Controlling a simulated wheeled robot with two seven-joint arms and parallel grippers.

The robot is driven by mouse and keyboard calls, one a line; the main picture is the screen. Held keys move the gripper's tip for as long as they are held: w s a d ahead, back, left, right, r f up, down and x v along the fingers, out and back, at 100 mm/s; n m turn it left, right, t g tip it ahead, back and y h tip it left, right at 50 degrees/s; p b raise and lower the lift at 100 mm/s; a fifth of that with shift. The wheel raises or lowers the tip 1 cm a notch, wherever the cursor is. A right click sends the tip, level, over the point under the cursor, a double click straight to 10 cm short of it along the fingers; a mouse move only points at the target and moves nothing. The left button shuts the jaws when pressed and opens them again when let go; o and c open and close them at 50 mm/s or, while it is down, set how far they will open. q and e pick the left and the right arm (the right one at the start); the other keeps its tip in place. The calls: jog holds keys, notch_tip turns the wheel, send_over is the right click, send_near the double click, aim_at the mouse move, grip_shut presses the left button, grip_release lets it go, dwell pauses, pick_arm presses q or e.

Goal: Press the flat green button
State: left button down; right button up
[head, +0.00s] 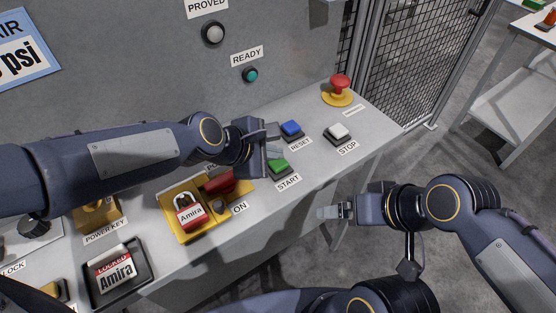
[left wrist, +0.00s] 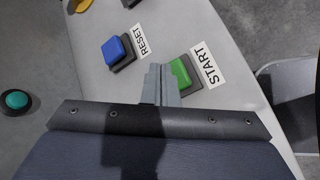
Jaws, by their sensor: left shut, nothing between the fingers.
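The flat green button (head: 279,165) sits on a dark base above the START label (head: 288,182) on the sloped grey panel. It also shows in the left wrist view (left wrist: 180,72), partly hidden by my fingers. My left gripper (head: 270,158) is shut and empty, with its fingertips close beside the green button. In the left wrist view the closed fingers (left wrist: 159,84) overlap the button's left edge; I cannot tell whether they touch it. My right gripper (head: 328,212) hangs in front of the panel edge, away from the buttons; its jaw opening is unclear.
The blue RESET button (head: 291,129) and white STOP button (head: 339,132) are close by. A red emergency knob (head: 340,86) stands at the far corner. A red padlock (head: 189,213) hangs on the yellow switch plate (head: 208,234) at left. A mesh fence (head: 415,60) stands behind.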

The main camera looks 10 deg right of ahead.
aim_at(273, 164)
pick_arm(q)
jog(key=shift+f, duration=0.25)
jog(key=shift+f+b, duration=0.4)
jog(key=shift+f, duration=0.15)
dwell(0.6)
jog(key=shift+r, duration=0.15)
jog(key=shift+r+p, duration=0.8)
jog(key=shift+p, duration=0.25)
notch_tip(273, 164, up, 5)
jog(key=p, duration=0.5)
jog(key=shift+r, duration=0.1)
dwell(0.5)
